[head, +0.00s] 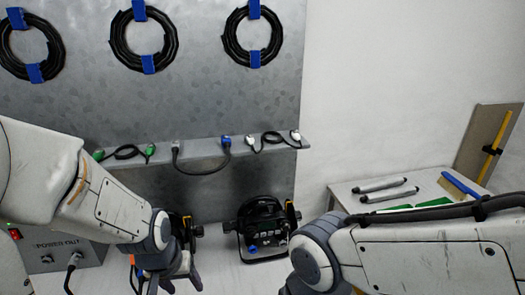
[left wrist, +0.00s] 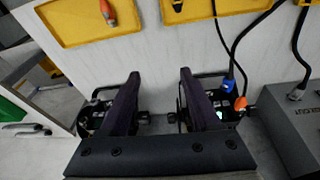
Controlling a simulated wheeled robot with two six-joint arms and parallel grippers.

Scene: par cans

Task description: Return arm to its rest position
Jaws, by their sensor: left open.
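My left gripper (head: 180,282) is low in the head view, at the end of my left arm, partly cut off by the bottom edge. In the left wrist view its two dark fingers (left wrist: 160,78) stand apart with nothing between them. A second par can (head: 182,228) is mostly hidden behind my left arm. The wrist view shows one par can (left wrist: 95,112) behind the left finger and another (left wrist: 225,108) behind the right finger. My right arm enters from the right; its gripper is out of view.
A grey wall panel holds coiled black cables (head: 143,38) and a shelf (head: 200,150) with short connector leads. A grey power box (head: 60,258) stands at left with cables plugged in.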

